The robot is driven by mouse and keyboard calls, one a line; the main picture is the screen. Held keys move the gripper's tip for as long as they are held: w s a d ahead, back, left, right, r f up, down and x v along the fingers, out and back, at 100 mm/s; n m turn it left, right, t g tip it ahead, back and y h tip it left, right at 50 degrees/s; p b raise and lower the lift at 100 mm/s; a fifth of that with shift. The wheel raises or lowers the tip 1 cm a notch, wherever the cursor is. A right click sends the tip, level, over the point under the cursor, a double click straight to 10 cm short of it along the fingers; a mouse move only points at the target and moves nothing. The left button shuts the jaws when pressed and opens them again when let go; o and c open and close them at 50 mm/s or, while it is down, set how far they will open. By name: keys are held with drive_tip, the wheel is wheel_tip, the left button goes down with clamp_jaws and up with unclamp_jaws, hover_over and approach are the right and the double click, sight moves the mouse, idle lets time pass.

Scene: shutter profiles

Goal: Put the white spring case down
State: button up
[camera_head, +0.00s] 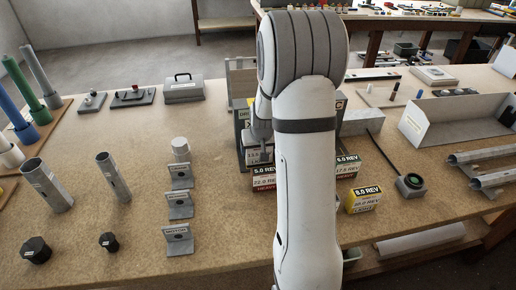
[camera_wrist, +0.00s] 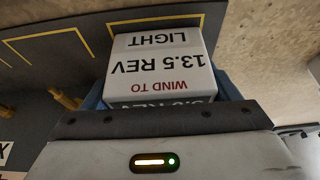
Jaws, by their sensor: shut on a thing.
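The white spring case (camera_wrist: 165,65) fills the space between the blue-edged fingers of my gripper (camera_wrist: 163,92) in the wrist view. Its label reads "LIGHT", "13.5 REV" and "WIND TO", upside down there. My gripper is shut on it. In the head view, the case (camera_head: 256,157) shows just below my gripper (camera_head: 258,143), left of my large white arm link, near the group of coloured spring cases. The case's underside is hidden, so I cannot tell whether it touches a surface.
A red case (camera_head: 264,181) marked heavy stands just below the held case. Grey brackets (camera_head: 179,205) stand left. A dark surface with yellow lines (camera_wrist: 50,38) lies beside the case.

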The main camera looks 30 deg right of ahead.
drive_tip(key=shift+s+r, duration=0.1)
drive_tip(key=shift+r, duration=0.05)
drive_tip(key=o, duration=1.1)
drive_tip(key=shift+f, duration=0.2)
drive_tip(key=shift+c, duration=0.2)
